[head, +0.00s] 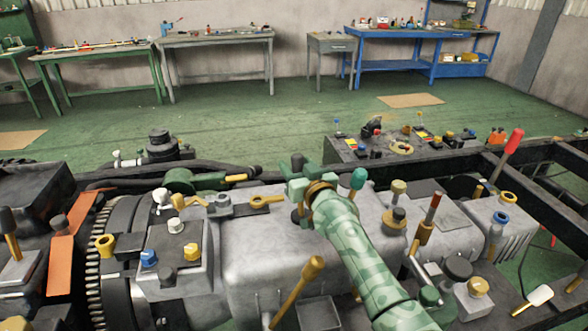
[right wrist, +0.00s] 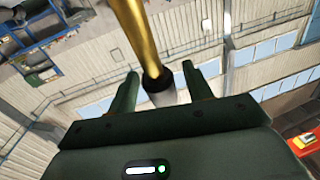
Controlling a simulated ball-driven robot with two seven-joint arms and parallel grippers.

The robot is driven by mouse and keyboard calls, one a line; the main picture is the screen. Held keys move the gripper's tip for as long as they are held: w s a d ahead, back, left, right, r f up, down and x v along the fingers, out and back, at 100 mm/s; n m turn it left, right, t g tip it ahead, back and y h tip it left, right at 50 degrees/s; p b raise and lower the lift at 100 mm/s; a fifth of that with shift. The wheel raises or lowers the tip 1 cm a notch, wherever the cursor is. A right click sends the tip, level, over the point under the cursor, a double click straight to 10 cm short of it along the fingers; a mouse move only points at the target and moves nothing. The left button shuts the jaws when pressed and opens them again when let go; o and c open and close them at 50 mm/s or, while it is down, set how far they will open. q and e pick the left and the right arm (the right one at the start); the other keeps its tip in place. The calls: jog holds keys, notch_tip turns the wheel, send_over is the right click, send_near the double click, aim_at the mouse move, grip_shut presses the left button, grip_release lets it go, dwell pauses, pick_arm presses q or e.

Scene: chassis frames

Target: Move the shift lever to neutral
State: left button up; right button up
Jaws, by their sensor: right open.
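My right gripper (head: 300,183) is above the grey gearbox housing (head: 262,245), at the end of my green arm. In the right wrist view, the two green fingers of the right gripper (right wrist: 162,88) are apart. A gold rod (right wrist: 136,35) with a dark collar and grey end reaches between them, without clear contact. Several levers stand on the housing, and I cannot tell for sure which is the shift lever. My left gripper is not in view.
A yellow lever (head: 297,292) leans in front of the housing. A red-and-gold lever (head: 428,220) and a red-knobbed lever (head: 511,148) stand to the right. A teal knob (head: 357,179) is close to my arm. Workbenches (head: 215,40) line the far wall, beyond open green floor.

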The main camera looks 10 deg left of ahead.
jog(key=shift+w+a+f, duration=0.25)
jog(key=shift+w, duration=0.25)
jog(key=shift+w+a+r+b, duration=0.1)
jog(key=shift+w+r+b, duration=0.1)
jog(key=shift+r+b, duration=0.15)
grip_shut()
jog(key=shift+s+f+b, duration=0.15)
jog(key=shift+s+b, duration=0.05)
jog(key=shift+b, duration=0.15)
jog(key=shift+s+d+r+t+y+b, duration=0.2)
jog(key=shift+s+d+t+y+b, duration=0.05)
jog(key=shift+s+t+b, duration=0.3)
jog(key=shift+s+d+r+t+y+b, duration=0.15)
jog(key=shift+s+d+t+y+b, duration=0.1)
jog(key=shift+s+t+b, duration=0.3)
jog(key=shift+s+r+n, duration=0.25)
jog(key=shift+r+n, duration=0.05)
jog(key=shift+r, duration=0.05)
grip_release()
